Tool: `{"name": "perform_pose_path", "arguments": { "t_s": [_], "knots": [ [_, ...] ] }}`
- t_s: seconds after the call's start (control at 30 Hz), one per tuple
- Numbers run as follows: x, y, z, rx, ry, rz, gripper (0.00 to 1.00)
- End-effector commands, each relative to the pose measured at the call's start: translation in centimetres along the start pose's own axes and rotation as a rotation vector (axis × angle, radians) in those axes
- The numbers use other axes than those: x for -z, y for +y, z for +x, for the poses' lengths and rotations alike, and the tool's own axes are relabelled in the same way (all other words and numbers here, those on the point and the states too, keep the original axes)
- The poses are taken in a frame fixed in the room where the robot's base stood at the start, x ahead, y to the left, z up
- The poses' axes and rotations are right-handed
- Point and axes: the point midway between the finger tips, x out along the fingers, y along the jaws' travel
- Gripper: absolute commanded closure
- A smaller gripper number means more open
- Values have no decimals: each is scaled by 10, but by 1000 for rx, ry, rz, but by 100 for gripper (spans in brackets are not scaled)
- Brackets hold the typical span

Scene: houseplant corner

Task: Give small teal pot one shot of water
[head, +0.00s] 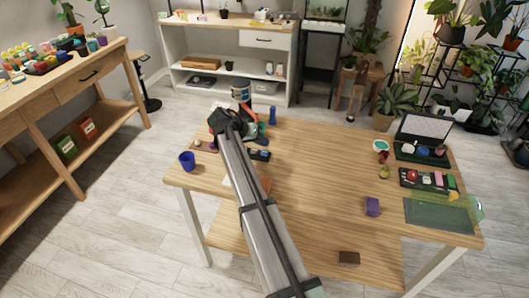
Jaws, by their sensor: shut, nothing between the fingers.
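A small round teal-green item with a pale rim (381,146) stands toward the back right of the wooden table; it looks like the small teal pot, but its contents are too small to tell. My gripper (238,127) is over the table's back left, far to the left of that item. It is shut with nothing in it; its fingertips are mostly hidden by my arm. A blue cup (187,161) stands at the table's left edge. A blue bottle-like item (272,116) stands at the back edge, right of my gripper. No watering tool is clearly recognisable.
A dark open case (421,133), a tray of small coloured items (428,180) and a dark green mat (438,215) fill the table's right side. A purple block (372,206) and a brown block (349,258) lie nearer. The table's middle (320,190) is clear.

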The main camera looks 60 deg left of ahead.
Motion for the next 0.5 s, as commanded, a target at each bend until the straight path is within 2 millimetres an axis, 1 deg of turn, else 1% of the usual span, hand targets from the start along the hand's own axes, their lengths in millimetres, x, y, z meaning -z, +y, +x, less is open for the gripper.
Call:
{"name": "perform_pose_path", "arguments": {
  "t_s": [0.2, 0.5],
  "knots": [
    [-6, -6, 8, 0, 0, 0, 100],
    [-6, -6, 8, 0, 0, 0, 100]
  ]
}}
